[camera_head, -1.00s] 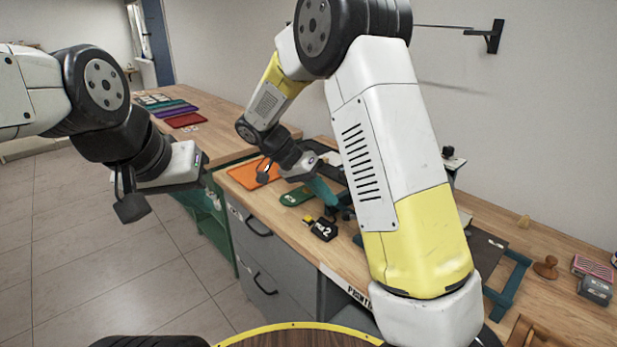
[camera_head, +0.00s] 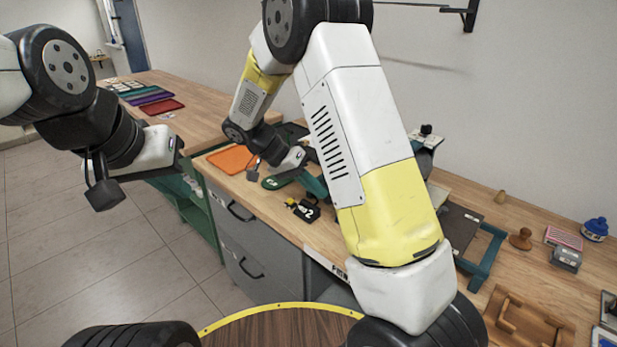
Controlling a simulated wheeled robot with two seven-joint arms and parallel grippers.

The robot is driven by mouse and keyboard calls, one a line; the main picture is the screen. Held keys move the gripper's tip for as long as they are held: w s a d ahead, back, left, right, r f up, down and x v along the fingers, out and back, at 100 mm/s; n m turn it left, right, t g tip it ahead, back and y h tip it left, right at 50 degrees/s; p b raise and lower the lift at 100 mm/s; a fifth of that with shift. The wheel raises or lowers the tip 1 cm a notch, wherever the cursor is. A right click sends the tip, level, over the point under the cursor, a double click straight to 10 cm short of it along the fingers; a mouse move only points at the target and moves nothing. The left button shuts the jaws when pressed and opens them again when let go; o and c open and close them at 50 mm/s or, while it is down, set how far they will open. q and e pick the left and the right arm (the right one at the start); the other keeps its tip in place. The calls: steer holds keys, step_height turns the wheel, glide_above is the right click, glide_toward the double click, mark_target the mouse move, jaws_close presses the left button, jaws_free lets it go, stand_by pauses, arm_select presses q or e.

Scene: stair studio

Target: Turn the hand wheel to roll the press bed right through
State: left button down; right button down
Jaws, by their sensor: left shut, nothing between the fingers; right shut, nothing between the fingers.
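The press is mostly hidden behind my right arm. Its teal frame (camera_head: 487,252) and a dark flat plate (camera_head: 462,222), which may be the bed, show right of the arm. A dark upper part (camera_head: 427,140) shows above them. I cannot make out the hand wheel. My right gripper (camera_head: 254,171) is shut and empty above the bench, beside the orange tray and left of the press. My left gripper (camera_head: 98,186) is shut and empty at the left, in the air over the floor, well away from the press.
On the wooden bench lie an orange tray (camera_head: 231,158), a black numbered tag (camera_head: 306,211), a wooden knob (camera_head: 521,238), a wooden frame (camera_head: 525,325) and a blue pot (camera_head: 595,229). Grey drawers (camera_head: 243,240) stand below. The floor at left (camera_head: 70,265) is clear.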

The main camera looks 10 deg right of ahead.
mark_target(340, 246)
steer(key=s+f+g+h, duration=0.1)
steer(key=f, duration=0.1)
steer(key=s+d+f+n+g+h, duration=0.1)
steer(key=f+h, duration=0.1)
steer(key=f, duration=0.1)
steer(key=d+f+n+g+h, duration=0.1)
steer(key=f+g, duration=0.1)
steer(key=shift+s+f+h, duration=0.15)
steer(key=shift+s+h, duration=0.15)
steer(key=shift+s, duration=0.1)
steer(key=shift+s+d+f, duration=1)
steer(key=shift+s+f, duration=0.1)
steer(key=shift+s, duration=0.1)
steer(key=shift+s+d+f, duration=0.6)
steer(key=shift+s+d, duration=0.05)
steer(key=shift+s, duration=0.2)
